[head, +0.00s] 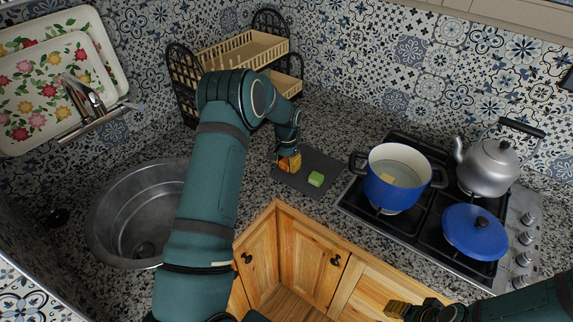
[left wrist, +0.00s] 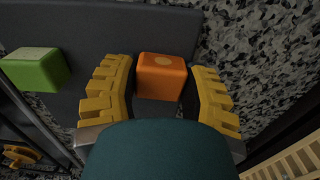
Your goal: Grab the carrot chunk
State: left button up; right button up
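The carrot chunk (left wrist: 162,76) is an orange block with a paler round mark on top, lying on a dark grey board (head: 327,166). My left gripper (head: 289,163) is low over the board's left part. In the left wrist view the yellow fingers of this gripper (left wrist: 161,92) stand open on either side of the carrot chunk, with narrow gaps beside it. In the head view the gripper mostly hides the chunk. My right gripper (head: 402,309) is at the bottom edge, away from the board; its opening cannot be made out.
A green chunk (head: 316,179) lies on the board; it also shows in the left wrist view (left wrist: 36,69). A blue pot (head: 392,190), a blue lid (head: 474,232) and a kettle (head: 487,168) stand on the stove at right. A basket rack (head: 240,50) is behind, a sink (head: 130,215) at left.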

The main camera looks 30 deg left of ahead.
pick_arm(q)
jog(key=c, duration=0.4)
jog(key=shift+o, duration=0.2)
